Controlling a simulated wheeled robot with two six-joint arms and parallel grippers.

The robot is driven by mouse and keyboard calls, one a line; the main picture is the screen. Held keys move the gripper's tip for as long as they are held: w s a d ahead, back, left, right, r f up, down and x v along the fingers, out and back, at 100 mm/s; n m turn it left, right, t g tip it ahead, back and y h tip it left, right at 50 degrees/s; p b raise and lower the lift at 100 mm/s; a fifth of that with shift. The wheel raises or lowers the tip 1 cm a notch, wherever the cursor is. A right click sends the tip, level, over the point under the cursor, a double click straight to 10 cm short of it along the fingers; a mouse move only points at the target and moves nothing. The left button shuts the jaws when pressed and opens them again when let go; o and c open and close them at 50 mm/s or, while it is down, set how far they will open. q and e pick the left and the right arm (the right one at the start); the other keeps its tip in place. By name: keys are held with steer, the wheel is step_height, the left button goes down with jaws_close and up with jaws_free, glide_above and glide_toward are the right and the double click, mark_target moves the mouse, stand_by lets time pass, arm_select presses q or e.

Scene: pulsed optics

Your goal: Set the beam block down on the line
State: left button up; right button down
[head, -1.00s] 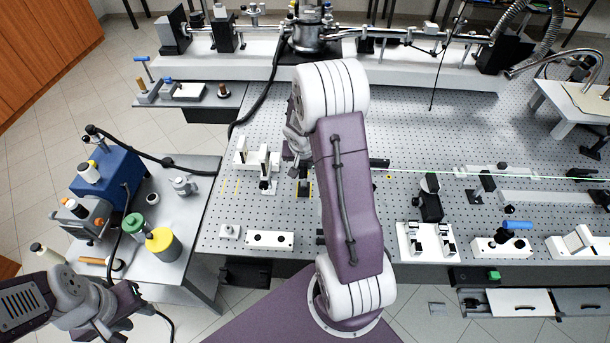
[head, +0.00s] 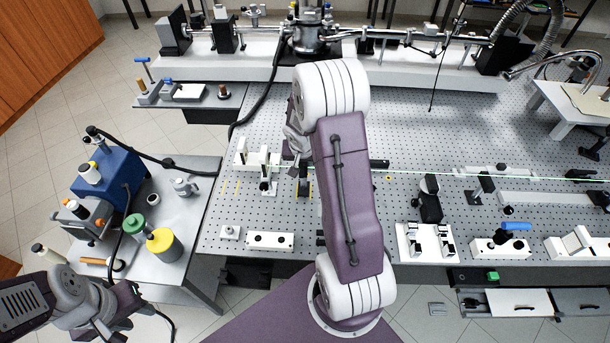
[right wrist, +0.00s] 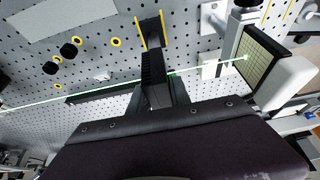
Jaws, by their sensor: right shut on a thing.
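The dark, ridged beam block (right wrist: 153,72) stands out ahead of my right gripper (right wrist: 158,98) in the right wrist view, and the gripper is shut on it. In the head view the block (head: 304,181) shows just left of my right arm, between short yellow lines (head: 311,190) on the table. The yellow lines also flank its far end in the wrist view (right wrist: 140,36). Whether its base touches the table is unclear. The green beam line (right wrist: 205,66) crosses at the block and ends in a bright spot on a gridded card. My left gripper (head: 137,303) is low at left; its fingers are unclear.
The framed card (right wrist: 262,62) stands close right of the block in the wrist view. White-topped mounts (head: 265,172) stand left of it in the head view. A white plate (head: 270,240) lies nearer the front edge. A side cart (head: 185,225) with bottles stands at left.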

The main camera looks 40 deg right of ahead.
steer(key=shift+r+p, duration=1.95)
steer(key=shift+r, duration=0.75)
steer(key=shift+f, duration=0.1)
